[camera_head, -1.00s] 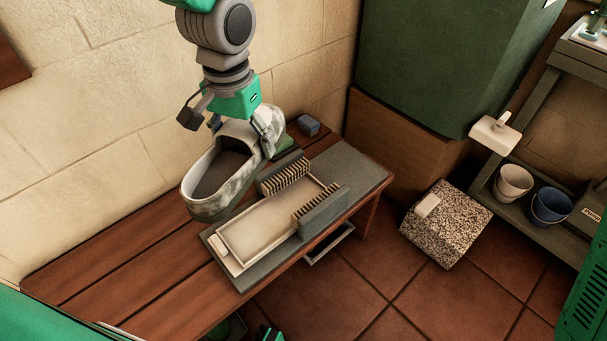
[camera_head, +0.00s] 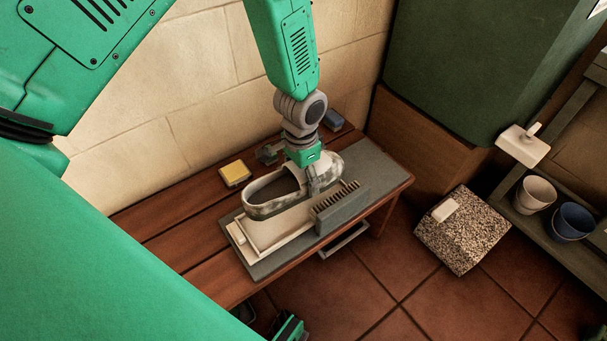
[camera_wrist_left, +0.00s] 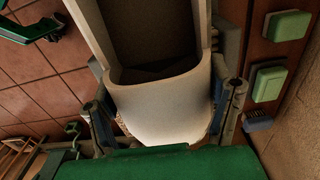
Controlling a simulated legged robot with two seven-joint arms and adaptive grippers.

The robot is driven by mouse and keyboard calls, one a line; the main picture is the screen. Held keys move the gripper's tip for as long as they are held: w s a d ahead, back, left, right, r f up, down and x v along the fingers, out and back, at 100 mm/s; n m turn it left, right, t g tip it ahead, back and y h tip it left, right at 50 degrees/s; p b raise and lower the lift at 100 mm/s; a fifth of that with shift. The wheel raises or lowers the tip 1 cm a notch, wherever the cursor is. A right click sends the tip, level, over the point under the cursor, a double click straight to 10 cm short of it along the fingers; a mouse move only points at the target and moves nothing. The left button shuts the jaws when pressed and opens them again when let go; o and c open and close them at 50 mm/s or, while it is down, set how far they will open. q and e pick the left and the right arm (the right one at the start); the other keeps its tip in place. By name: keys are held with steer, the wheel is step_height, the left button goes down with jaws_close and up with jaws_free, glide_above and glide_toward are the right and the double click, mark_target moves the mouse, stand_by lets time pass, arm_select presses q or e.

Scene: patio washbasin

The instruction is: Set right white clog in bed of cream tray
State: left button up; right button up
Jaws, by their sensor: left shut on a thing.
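The white clog (camera_head: 272,207), mottled with grey-green, is over the cream tray (camera_head: 284,242) in the head view, its heel end toward the lower left. It looks low, at or just above the bed; contact cannot be told. My left gripper (camera_head: 315,184) is shut on the clog's far end. In the left wrist view its fingers (camera_wrist_left: 165,108) are on both sides of the white clog (camera_wrist_left: 168,106). A green and dark part at the bottom edge seems to be my right gripper (camera_head: 288,328); its fingers are unclear.
A brush with upright bristles (camera_head: 336,197) stands on the tray's near right side. The grey mat (camera_head: 375,180) lies on the wooden bench (camera_head: 190,222). A speckled stone block (camera_head: 463,230) stands on the floor.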

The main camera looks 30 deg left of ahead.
mark_target(302, 207)
arm_select(q)
steer(key=shift+f+b, duration=0.65)
steer(key=shift+f, duration=0.2)
steer(key=shift+d+f+b, duration=0.15)
steer(key=shift+f+b, duration=0.4)
steer(key=shift+b, duration=0.05)
steer(key=shift+d+f, duration=0.1)
steer(key=shift+f, duration=0.45)
steer(key=shift+a+f+b, duration=0.2)
steer(key=shift+f+b, duration=0.65)
steer(key=shift+f, duration=0.9)
steer(key=shift+d+f+b, duration=0.1)
steer(key=shift+f+b, duration=0.3)
steer(key=shift+f, duration=0.45)
steer(key=o, duration=1.5)
